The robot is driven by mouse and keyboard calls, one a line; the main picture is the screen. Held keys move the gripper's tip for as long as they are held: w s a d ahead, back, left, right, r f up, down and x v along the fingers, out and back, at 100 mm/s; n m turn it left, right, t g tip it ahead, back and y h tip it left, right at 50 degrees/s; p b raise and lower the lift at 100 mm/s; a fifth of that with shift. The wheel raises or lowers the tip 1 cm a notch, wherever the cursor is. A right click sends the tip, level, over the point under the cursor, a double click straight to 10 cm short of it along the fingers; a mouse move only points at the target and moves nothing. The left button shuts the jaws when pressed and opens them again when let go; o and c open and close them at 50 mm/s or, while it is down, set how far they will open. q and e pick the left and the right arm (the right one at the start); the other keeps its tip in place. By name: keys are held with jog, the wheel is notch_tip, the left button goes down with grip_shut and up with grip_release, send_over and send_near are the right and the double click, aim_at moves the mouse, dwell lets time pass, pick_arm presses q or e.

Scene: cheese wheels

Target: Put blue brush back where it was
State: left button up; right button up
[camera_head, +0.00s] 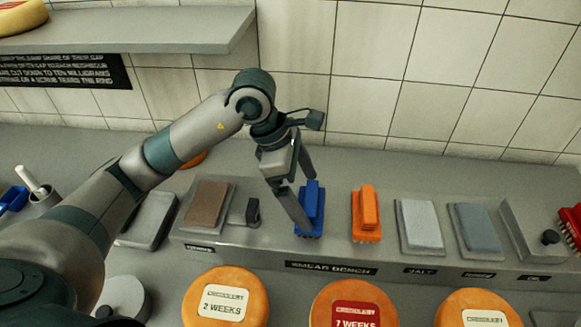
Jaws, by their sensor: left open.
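The blue brush (314,214) stands on the raised grey bench (285,250), left of the orange brush (365,214). My left gripper (307,200) is open at the blue brush. One finger comes down along the brush's left side and the other ends near its top back. The fingers are not closed on it, and I cannot tell whether either one touches it. The near finger hides part of the brush's left side. My right gripper is out of view.
A brown pad (207,201), a white pad (422,223) and a grey pad (475,229) share the bench. A red brush (572,222) is at the right edge. Labelled cheese wheels (226,277) stand in front. A shelf (150,30) hangs at upper left.

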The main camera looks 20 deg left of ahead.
pick_arm(q)
jog(key=w+b+v, duration=0.1)
jog(key=b+v, duration=0.1)
jog(key=v, duration=0.6)
jog(key=shift+s+r+b, duration=0.3)
jog(key=shift+s, duration=0.25)
jog(key=shift+a, duration=0.1)
